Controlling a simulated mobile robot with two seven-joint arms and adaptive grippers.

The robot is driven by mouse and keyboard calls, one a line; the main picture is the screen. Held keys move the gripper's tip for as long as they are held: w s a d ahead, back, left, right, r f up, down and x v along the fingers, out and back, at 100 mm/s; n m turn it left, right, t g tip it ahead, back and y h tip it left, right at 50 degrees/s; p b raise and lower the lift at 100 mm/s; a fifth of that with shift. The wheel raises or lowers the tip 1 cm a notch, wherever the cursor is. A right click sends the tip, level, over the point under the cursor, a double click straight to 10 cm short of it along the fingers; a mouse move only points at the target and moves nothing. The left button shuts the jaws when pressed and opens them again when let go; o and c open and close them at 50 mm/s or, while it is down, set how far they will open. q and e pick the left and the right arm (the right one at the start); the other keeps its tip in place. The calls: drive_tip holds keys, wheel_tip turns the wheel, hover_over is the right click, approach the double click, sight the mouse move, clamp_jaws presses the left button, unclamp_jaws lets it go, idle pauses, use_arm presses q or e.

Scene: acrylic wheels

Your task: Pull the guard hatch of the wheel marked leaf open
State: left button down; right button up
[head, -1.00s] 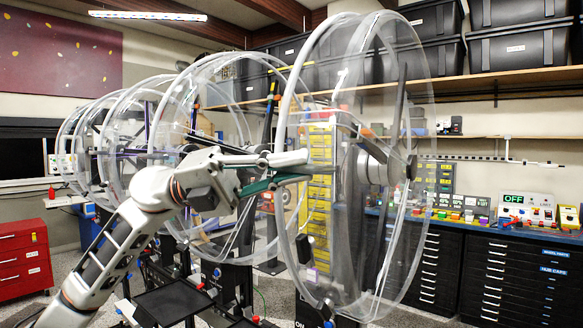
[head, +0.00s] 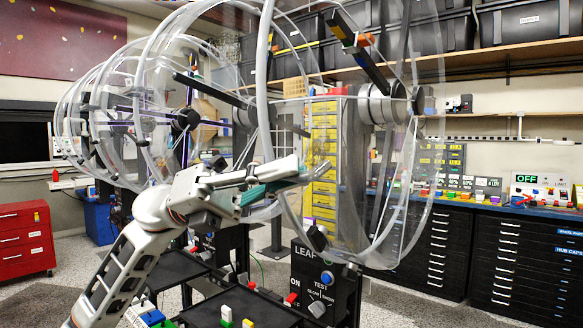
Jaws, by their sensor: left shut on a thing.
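The nearest clear acrylic wheel (head: 265,95) stands upright in the middle of the head view, above a black control box (head: 312,275) labelled LEAF. Its clear guard sheet (head: 352,195) is see-through, so the hatch outline is hard to make out. My left gripper (head: 318,172) reaches in from the left at the front lower part of this guard. Its jaws are shut on what appears to be the guard hatch, but the exact grip point is hard to see against the yellow drawers. My right gripper is out of view.
More clear wheels (head: 110,110) stand in a row at the left. Black trays (head: 170,270) with coloured blocks sit below my left arm. A red drawer cabinet (head: 25,240) is far left. Black drawer cabinets (head: 510,265) and a blue bench top line the right wall.

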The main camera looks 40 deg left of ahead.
use_arm(q)
drive_tip(key=shift+w+d+f+m+g+h+b, duration=0.25)
drive_tip(key=shift+w+f+m+g+b, duration=0.6)
drive_tip(key=shift+w+f+b, duration=2)
drive_tip(key=shift+w+d+f+m+g+h+b, duration=0.25)
drive_tip(key=shift+w+f+m+b, duration=1.35)
drive_tip(key=shift+w+f, duration=2.35)
drive_tip(key=shift+w+d+f+m+g+h+b, duration=0.15)
drive_tip(key=shift+w+f+m+g+b, duration=0.7)
drive_tip(key=shift+w+f+b, duration=2.6)
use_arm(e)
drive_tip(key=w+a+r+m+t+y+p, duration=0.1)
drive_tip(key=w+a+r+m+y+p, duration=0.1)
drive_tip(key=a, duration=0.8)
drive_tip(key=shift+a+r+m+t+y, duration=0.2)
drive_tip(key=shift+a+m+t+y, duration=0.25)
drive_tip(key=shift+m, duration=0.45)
use_arm(q)
drive_tip(key=shift+s+f+t, duration=0.25)
drive_tip(key=shift+s+f, duration=0.85)
drive_tip(key=shift+s, duration=0.15)
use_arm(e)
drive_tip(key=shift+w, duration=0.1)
use_arm(q)
drive_tip(key=c, duration=2.1)
unclamp_jaws()
drive_tip(key=shift+d+m, duration=0.1)
drive_tip(key=shift+m, duration=0.2)
drive_tip(key=v, duration=1.2)
